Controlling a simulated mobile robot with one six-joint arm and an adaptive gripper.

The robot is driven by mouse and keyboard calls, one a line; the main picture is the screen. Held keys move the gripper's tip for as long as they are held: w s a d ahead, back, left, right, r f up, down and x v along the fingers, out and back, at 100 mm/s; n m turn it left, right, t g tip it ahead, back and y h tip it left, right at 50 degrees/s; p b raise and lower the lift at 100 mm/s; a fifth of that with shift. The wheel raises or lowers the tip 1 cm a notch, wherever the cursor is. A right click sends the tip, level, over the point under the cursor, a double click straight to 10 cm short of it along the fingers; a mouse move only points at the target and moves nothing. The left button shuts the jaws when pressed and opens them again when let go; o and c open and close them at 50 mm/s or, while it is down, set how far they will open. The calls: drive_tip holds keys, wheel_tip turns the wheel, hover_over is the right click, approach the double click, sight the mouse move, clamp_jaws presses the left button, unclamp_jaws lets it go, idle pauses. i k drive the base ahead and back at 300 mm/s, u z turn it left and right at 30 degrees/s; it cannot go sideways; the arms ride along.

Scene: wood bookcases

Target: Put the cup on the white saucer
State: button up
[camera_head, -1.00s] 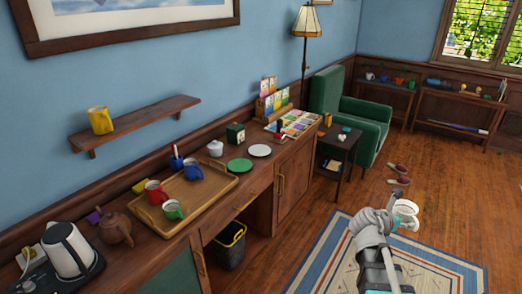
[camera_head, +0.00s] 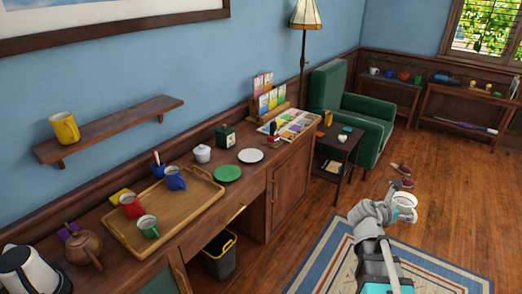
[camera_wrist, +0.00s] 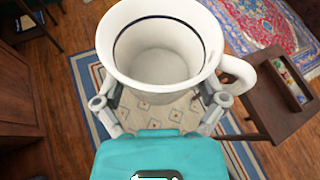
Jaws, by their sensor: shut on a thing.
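My gripper (camera_wrist: 160,115) is shut on a white cup (camera_wrist: 125,70). The cup is upright and empty, with a dark line inside its rim and its handle to the right in the wrist view. In the head view my gripper (camera_head: 392,207) holds the cup (camera_head: 407,200) over the floor, to the right of the long wooden counter. The white saucer (camera_head: 250,155) lies bare on the counter, far to the left of the cup. A green saucer (camera_head: 227,173) lies beside it, nearer the tray.
A wooden tray (camera_head: 193,217) on the counter holds red, blue and green mugs. A lidded white pot (camera_head: 202,153), a green box (camera_head: 225,134) and a card display (camera_head: 268,103) stand near the saucers. A side table (camera_head: 337,151) and green armchair (camera_head: 352,105) stand beyond the counter.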

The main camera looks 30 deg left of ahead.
sight(252, 156)
drive_tip(key=i, duration=2.2)
drive_tip(key=u, duration=2.05)
